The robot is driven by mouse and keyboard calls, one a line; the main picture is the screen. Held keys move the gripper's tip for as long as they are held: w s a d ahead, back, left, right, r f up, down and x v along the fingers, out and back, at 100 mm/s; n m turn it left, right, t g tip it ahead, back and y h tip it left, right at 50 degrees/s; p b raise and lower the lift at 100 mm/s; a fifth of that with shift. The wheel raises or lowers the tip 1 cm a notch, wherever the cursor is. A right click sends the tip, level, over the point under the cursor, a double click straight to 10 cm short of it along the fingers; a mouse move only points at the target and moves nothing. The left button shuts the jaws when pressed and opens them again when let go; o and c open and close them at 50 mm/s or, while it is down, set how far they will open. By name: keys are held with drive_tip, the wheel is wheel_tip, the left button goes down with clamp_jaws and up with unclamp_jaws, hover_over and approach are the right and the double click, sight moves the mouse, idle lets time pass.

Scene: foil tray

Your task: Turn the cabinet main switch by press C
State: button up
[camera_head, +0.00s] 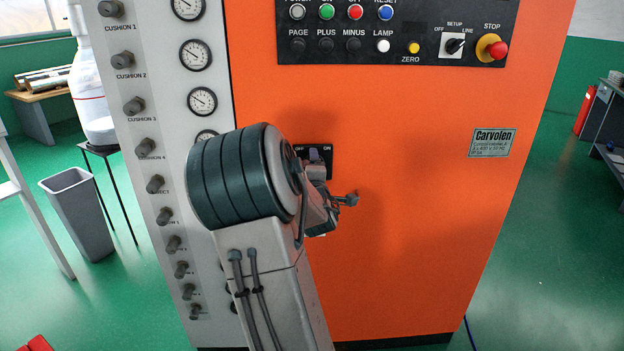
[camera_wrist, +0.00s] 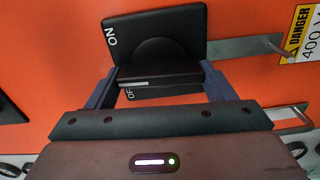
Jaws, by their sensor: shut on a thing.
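The main switch (camera_wrist: 185,26) is a black plate with a round black hub on the orange cabinet front. "ON" reads at its upper left, and part of the "OFF" label shows below the handle in the wrist view. The switch's black handle (camera_wrist: 157,73) lies between the two dark fingers of my gripper (camera_wrist: 158,80), which is shut on it. In the head view, the switch plate (camera_head: 318,152) shows just above my gripper (camera_head: 318,180); my wrist hides most of the handle there.
A black button panel (camera_head: 390,30) with a red stop button (camera_head: 497,50) is above. A grey column (camera_head: 150,100) with gauges and knobs stands left. A metal strip (camera_wrist: 245,47) and a yellow danger label (camera_wrist: 300,30) are right of the switch.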

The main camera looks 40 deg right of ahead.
drive_tip(key=n+b, duration=0.2)
drive_tip(key=n, duration=0.2)
drive_tip(key=shift+f+n, duration=0.15)
drive_tip(key=shift+n, duration=0.15)
drive_tip(key=shift+n+b, duration=0.5)
drive_tip(key=shift+n, duration=2)
drive_tip(key=shift+d, duration=0.1)
drive_tip(key=o, duration=1)
drive_tip(key=shift+s, duration=0.1)
drive_tip(key=shift+p+v, duration=1.55)
drive_tip(key=shift+v, duration=5.4)
